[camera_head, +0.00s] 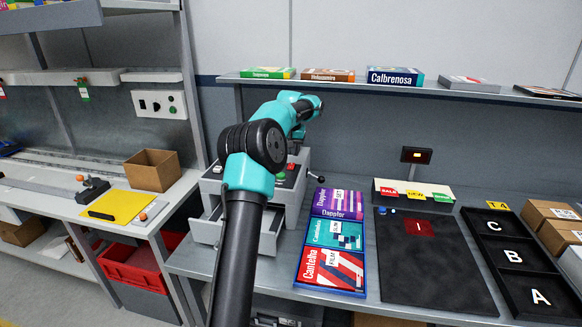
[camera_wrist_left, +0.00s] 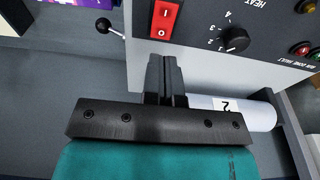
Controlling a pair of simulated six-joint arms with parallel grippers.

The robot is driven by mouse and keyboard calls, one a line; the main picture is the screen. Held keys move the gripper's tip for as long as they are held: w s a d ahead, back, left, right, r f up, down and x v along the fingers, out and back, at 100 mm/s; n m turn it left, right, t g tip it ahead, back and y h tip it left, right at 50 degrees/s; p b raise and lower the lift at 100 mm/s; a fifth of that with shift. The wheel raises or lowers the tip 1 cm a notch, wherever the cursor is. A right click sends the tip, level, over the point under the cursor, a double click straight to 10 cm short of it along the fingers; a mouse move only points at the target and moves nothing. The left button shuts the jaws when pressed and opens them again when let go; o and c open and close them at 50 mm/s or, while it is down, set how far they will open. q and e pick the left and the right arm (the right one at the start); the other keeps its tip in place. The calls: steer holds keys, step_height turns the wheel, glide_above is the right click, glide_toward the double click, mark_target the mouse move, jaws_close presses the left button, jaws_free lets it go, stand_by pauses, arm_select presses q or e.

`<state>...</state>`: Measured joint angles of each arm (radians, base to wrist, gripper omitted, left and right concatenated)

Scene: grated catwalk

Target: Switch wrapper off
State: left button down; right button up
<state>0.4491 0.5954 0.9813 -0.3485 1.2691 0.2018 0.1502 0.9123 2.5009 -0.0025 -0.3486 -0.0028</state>
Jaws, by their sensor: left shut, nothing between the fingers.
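The wrapper (camera_head: 210,186) is a grey machine on the bench, partly hidden behind my left arm in the head view. In the left wrist view its dark control panel (camera_wrist_left: 205,50) appears upside down. A red rocker switch (camera_wrist_left: 166,18) marked I and O sits on the panel; I cannot tell which side is pressed. My left gripper (camera_wrist_left: 166,60) is shut and empty, its tips just below the switch in that picture. Whether they touch the panel is unclear. In the head view my arm largely hides the gripper. My right gripper is not in view.
Beside the switch are a black heat knob (camera_wrist_left: 234,39) and red and green lamps (camera_wrist_left: 301,48). A white roll (camera_wrist_left: 250,113) lies behind my fingers. A ball-ended lever (camera_wrist_left: 103,25) sticks out at the left. Boxed items (camera_head: 332,268) lie right of the wrapper.

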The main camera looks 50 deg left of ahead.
mark_target(292, 164)
arm_select(q)
steer(key=shift+r, duration=1.25)
steer(key=shift+f, duration=0.1)
steer(key=shift+f, duration=3.05)
steer(key=shift+w+d+r, duration=0.1)
